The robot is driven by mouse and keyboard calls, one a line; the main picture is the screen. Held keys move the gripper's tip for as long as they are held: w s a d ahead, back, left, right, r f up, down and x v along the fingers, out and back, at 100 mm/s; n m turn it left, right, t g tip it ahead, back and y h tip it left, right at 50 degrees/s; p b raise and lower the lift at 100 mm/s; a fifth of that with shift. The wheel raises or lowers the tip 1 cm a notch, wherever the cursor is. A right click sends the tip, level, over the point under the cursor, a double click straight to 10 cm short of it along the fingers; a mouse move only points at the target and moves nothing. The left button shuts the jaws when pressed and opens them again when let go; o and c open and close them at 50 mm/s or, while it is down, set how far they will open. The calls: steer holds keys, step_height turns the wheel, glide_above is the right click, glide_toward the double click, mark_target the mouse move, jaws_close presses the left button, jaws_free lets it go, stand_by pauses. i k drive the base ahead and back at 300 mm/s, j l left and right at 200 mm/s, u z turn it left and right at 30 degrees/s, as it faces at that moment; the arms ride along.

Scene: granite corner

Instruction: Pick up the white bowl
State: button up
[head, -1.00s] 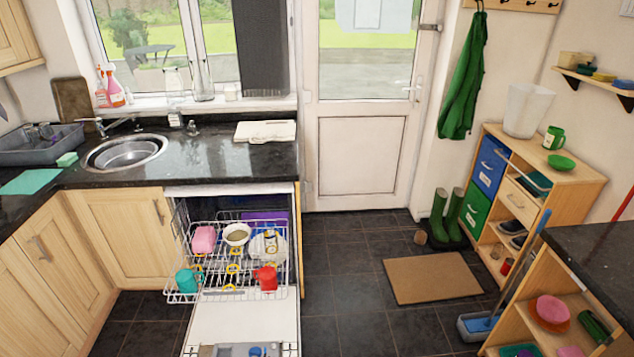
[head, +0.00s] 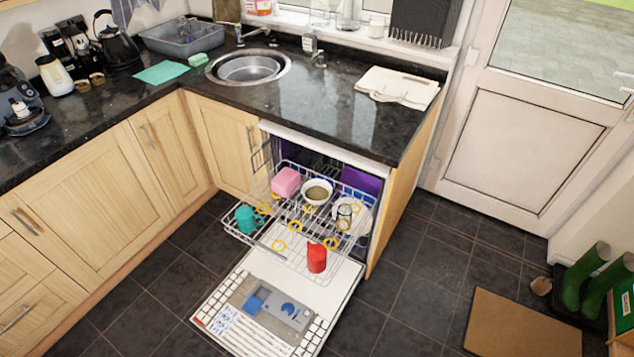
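The white bowl (head: 317,191) sits in the pulled-out dishwasher rack (head: 290,236), near its back middle. Its inside looks brownish. A pink item (head: 286,182) lies just left of it, and a glass (head: 345,215) and a white plate (head: 361,216) are to its right. A teal mug (head: 246,219) is at the rack's left and a red mug (head: 316,258) at its front right. My gripper is not in view.
The dishwasher door (head: 275,308) is folded down over the floor in front of the cabinets. A doormat (head: 522,326) and green boots (head: 586,279) are at the right. Dark tiled floor (head: 400,310) is clear between. The counter (head: 310,99) stands above the rack.

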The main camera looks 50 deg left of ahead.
mark_target(316, 192)
steer(key=i+u, duration=0.2)
steer(key=i, duration=0.4)
steer(key=i+u, duration=0.2)
steer(key=i, duration=0.4)
steer(key=i+l+u, duration=0.2)
steer(key=i, duration=0.4)
steer(key=i+u, duration=0.25)
steer(key=u, duration=0.15)
steer(key=i+u, duration=0.55)
steer(key=u, duration=0.3)
steer(key=i+l+u, duration=0.2)
steer(key=u, duration=0.2)
steer(key=i+l+u, duration=0.2)
steer(key=u, duration=0.2)
steer(key=i+l+u, duration=0.25)
steer(key=l+u, duration=0.2)
steer(key=i+l, duration=0.05)
